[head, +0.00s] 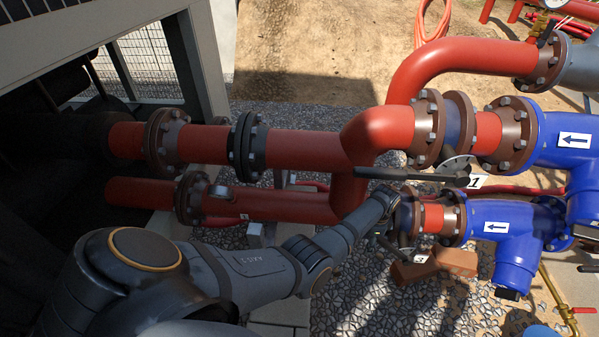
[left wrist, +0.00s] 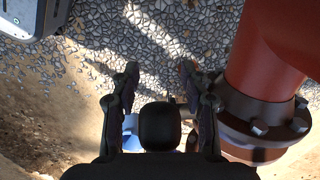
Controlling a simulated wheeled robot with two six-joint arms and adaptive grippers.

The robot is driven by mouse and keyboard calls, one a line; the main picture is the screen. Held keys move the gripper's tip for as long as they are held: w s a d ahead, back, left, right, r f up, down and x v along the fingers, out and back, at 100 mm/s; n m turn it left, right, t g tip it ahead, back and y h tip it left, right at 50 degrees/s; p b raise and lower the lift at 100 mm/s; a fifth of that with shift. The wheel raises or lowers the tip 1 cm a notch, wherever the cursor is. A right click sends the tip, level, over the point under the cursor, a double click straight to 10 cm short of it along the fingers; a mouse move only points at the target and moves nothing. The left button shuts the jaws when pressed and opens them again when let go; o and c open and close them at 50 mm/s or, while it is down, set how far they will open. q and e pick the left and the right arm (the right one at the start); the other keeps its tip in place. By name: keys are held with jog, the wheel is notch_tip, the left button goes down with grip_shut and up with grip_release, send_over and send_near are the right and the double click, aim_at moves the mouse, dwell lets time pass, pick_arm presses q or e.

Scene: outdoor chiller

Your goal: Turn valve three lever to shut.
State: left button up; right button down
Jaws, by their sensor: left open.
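My left arm reaches in from the left in the head view. My left gripper (head: 388,238) is beside the lower red pipe's flange, partly hidden by my wrist. In the left wrist view its two dark fingers (left wrist: 158,88) are apart, with gravel showing between them. A black rounded block (left wrist: 160,125) shows between the finger bases; I cannot tell whether it is a lever end or part of my gripper. A small white tag (head: 418,259) hangs below the lower flange, its number too small to read surely. The lever of valve three cannot be clearly made out.
A long black lever (head: 410,176) with a tag marked 1 (head: 475,182) lies just above my wrist. Red pipes (head: 300,150) run left, blue fittings (head: 500,222) stand right, and bricks (head: 440,265) lie below. A brown flange (left wrist: 262,120) is close right of the fingers.

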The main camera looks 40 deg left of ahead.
pick_arm(q)
notch_tip(320, 180, down, 9)
jog(key=s+a+t+h+b, duration=0.2)
jog(key=h+b, duration=0.2)
jog(key=b, duration=0.2)
jog(key=p+v, duration=0.5)
jog(key=v, duration=0.6)
jog(key=s+a+f+n+y+p, duration=0.1)
jog(key=s+a+f+n+p, duration=0.1)
jog(key=s+f, duration=0.7)
jog(key=s+a+f+n+y+p, duration=0.2)
jog(key=s+f+n, duration=0.3)
jog(key=s+f, duration=0.4)
jog(key=shift+s+a+f+n+p, duration=0.25)
jog(key=shift+a+f+n+p, duration=0.1)
jog(key=shift+a+f, duration=0.55)
